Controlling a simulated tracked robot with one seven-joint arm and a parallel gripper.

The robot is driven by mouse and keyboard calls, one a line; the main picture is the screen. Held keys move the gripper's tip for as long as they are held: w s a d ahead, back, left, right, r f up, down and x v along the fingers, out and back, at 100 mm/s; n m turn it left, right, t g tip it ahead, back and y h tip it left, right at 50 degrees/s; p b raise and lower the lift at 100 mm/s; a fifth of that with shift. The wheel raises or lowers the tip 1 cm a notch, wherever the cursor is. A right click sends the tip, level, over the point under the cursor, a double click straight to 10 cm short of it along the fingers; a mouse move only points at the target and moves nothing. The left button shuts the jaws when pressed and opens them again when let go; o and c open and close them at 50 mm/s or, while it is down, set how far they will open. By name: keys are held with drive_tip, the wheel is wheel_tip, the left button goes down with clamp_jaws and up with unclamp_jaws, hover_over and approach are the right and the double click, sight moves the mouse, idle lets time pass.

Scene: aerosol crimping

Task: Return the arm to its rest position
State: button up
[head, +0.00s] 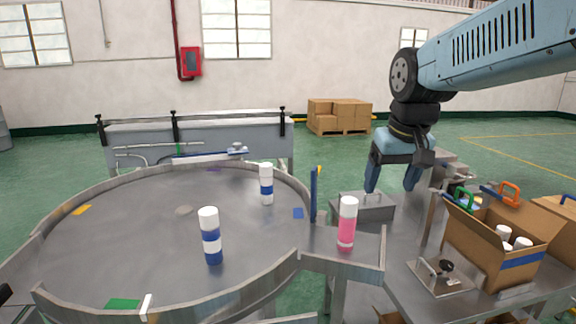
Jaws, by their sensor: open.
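My gripper (391,190) hangs from the blue arm at the right of the head view. It points down, with its two fingers apart and nothing seen between them. It appears above or beside a grey metal block (366,207) near the right-hand bench; I cannot tell the exact height. A white can with a pink band (347,224) stands upright on the metal outfeed at the turntable's right edge, left of and nearer than my gripper. Two white cans with blue bands stand upright on the round table, one nearer (210,236) and one farther (266,184).
The round metal table (120,235) has a raised rim. An open cardboard box (485,245) with several white cans stands on the right bench, beside a metal plate with a black knob (440,275). A blue post (314,195) rises by the outfeed. Stacked cartons (338,115) stand far back.

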drive_tip(key=s+d+f+m+t, duration=0.1)
drive_tip(key=s+d+f+t, duration=0.1)
drive_tip(key=s, duration=0.8)
drive_tip(key=shift+s+d+f, duration=0.25)
drive_tip(key=shift+d+f, duration=0.15)
drive_tip(key=shift+f, duration=0.2)
drive_tip(key=shift+c, duration=0.4)
